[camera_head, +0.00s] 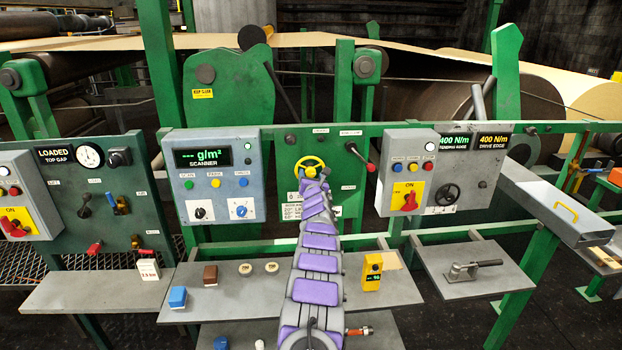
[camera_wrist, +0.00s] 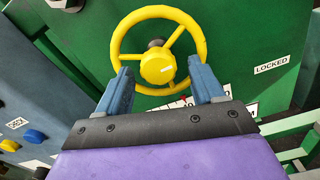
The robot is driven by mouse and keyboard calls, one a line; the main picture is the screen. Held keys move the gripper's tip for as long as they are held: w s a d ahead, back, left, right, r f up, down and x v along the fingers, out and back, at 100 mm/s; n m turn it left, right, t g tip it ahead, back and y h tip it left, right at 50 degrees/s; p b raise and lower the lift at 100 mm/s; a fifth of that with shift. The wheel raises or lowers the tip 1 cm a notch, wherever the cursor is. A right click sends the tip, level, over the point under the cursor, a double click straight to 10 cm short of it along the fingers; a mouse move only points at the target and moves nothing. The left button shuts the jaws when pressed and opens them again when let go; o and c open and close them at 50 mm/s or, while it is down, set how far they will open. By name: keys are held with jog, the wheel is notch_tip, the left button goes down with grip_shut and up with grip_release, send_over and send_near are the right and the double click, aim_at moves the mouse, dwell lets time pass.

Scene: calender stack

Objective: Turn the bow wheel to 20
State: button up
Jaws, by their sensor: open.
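A yellow three-spoke handwheel (camera_head: 309,165) is mounted on a green panel (camera_head: 346,150) in the middle of the head view. It fills the upper middle of the wrist view (camera_wrist: 158,67), with its hub between my fingers. My gripper (camera_wrist: 160,72) is open, one blue finger on each side of the wheel's lower half. The fingers overlap the rim in the picture; I cannot tell whether they touch it. A white scale plate with a red mark (camera_wrist: 184,100) shows below the wheel, mostly hidden by the gripper, and its numbers are not readable.
A label reading LOCKED (camera_wrist: 271,65) is right of the wheel. A red-knobbed lever (camera_head: 371,166) sticks out to the right. A shelf (camera_head: 395,290) with small items lies below.

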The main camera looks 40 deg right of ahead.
jog(key=c, duration=1.1)
jog(key=shift+o, duration=0.2)
jog(key=shift+m, duration=0.3)
